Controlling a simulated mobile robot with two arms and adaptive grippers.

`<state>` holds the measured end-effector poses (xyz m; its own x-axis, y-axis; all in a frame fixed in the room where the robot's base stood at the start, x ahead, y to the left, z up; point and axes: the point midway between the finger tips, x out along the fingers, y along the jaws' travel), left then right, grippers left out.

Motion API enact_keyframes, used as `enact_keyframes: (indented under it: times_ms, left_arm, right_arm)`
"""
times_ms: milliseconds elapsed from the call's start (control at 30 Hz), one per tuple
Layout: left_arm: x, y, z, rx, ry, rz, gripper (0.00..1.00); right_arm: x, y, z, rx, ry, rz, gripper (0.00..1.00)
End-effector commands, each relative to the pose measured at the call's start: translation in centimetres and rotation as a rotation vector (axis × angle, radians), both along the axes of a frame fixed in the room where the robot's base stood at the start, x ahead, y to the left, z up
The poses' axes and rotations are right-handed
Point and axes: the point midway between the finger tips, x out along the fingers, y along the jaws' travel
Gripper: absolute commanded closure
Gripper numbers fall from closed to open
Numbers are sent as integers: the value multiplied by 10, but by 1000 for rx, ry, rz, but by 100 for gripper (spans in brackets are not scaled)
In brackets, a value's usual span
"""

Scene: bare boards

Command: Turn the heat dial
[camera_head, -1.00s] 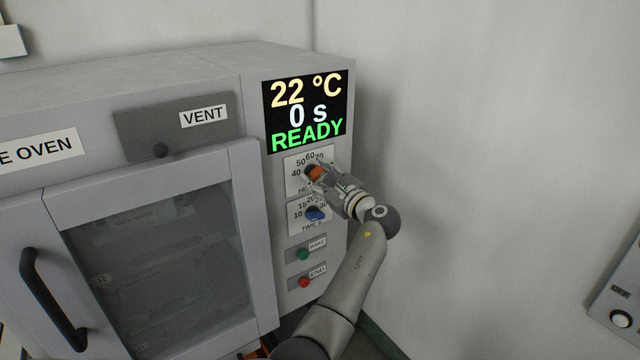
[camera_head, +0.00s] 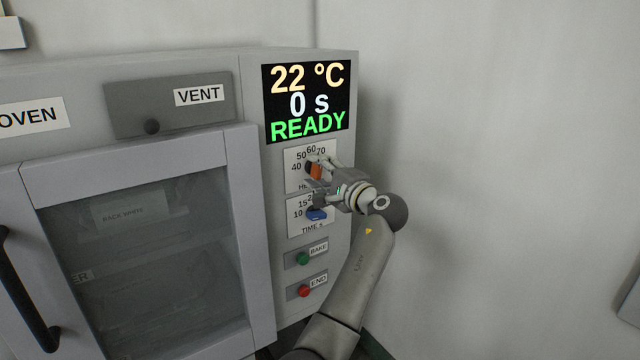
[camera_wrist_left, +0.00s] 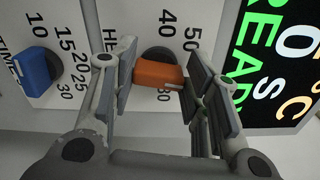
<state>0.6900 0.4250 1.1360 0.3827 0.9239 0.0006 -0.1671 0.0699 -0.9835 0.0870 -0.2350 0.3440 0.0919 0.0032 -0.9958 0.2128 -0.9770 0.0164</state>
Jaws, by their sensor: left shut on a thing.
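The heat dial is an orange knob (camera_head: 315,171) on a white scale plate (camera_head: 292,180), beneath the oven's display. My left gripper (camera_head: 320,173) is at the dial, its fingers on either side of the knob and shut on it. In the left wrist view the orange knob (camera_wrist_left: 157,74) lies between the finger pads, with a white mark at its right end. The scale figures 30, 40 and 50 show around it; the fingers hide the rest. The display (camera_head: 308,102) reads 22 °C, 0 s, READY. My right gripper is not in view.
The blue time dial (camera_head: 317,214) sits just below the heat dial, close to my gripper. Below it are a green BAKE button (camera_head: 303,259) and a red END button (camera_head: 303,291). The oven door (camera_head: 150,250) is shut. A bare wall stands to the right.

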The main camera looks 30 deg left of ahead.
Motion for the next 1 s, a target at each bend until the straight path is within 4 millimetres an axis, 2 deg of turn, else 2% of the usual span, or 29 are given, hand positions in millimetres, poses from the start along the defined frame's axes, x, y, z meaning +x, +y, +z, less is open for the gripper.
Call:
enact_keyframes:
  times_ms: [33,300,900,933,1000]
  left_arm:
    - [0,0,-5,-13,-27,0,81]
    - [0,0,-4,-58,-132,0,81]
    - [0,0,-4,-74,-166,1,81]
    - [0,0,-4,-74,-165,1,56]
    - [0,0,-4,-73,-166,1,47]
  right_arm:
    - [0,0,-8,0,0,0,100]
    - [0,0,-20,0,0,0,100]
    - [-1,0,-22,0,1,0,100]
    - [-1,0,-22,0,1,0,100]
    - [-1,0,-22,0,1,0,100]
